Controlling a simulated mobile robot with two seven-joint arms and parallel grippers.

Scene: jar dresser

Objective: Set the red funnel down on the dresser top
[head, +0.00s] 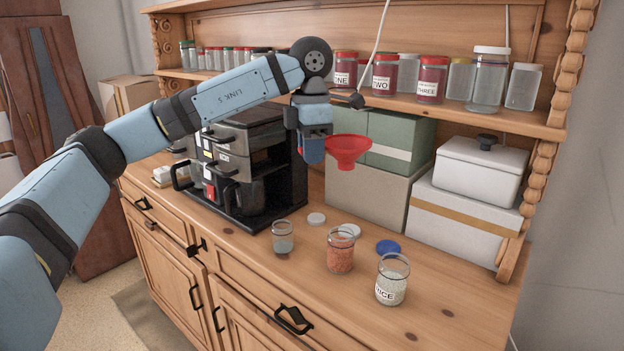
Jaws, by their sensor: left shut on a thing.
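The red funnel (348,149) hangs in the air above the dresser top, wide mouth up and spout down. My left gripper (318,146) is at the funnel's left side, shut on it; the fingertips are hard to make out. The dresser top (440,300) is a light wood surface below the funnel. My right gripper is not in the head view.
A glass jar with a little in it (282,238), a jar of orange grains (340,250) and a rice jar (392,280) stand open in front. Loose lids (388,247) lie behind them. A black coffee machine (250,165), boxes (460,220) and a jar shelf (520,118) are behind.

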